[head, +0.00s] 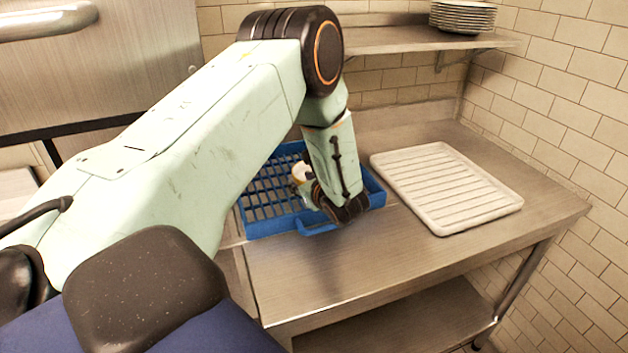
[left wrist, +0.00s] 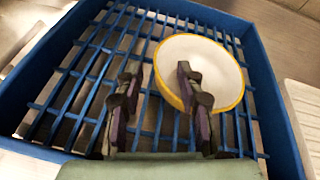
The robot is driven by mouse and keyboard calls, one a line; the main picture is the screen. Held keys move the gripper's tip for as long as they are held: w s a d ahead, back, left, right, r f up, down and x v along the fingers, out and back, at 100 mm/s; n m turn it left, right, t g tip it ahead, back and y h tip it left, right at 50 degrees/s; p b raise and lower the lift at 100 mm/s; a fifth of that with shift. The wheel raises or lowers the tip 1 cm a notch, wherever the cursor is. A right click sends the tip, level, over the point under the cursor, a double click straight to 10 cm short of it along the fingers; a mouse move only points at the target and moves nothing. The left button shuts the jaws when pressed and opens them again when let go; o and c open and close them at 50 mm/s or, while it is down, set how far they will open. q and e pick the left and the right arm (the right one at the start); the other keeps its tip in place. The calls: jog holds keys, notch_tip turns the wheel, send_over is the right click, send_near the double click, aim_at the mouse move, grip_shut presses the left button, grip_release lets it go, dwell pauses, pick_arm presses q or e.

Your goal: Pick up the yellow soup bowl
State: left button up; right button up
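The yellow soup bowl (left wrist: 219,62), white inside with a yellow rim, sits in a blue rack (left wrist: 272,100) in the left wrist view. In the head view only a small part of the bowl (head: 300,171) shows beside my gripper. My left gripper (left wrist: 158,74) is open, with its fingers apart across the bowl's left rim. One finger is over the inside of the bowl and the other is outside it, above the rack's grid. I cannot tell whether either finger touches the bowl. My left forearm hides part of the rack (head: 262,228) in the head view. My right gripper is not in view.
The rack stands on a steel counter (head: 330,275). A pale ribbed drainboard (head: 445,190) lies to its right. A wall shelf (head: 420,40) above holds a stack of plates (head: 463,16). The counter's front right is clear. Tiled walls close the back and right.

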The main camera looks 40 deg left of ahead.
aim_at(298, 170)
pick_arm(q)
jog(key=x, duration=0.4)
jog(key=shift+a, duration=0.1)
jog(key=shift+s+d+r, duration=0.1)
jog(key=shift+d+r, duration=0.05)
jog(key=shift+d, duration=0.1)
jog(key=shift+c, duration=1.2)
jog(key=shift+a, duration=0.15)
grip_shut()
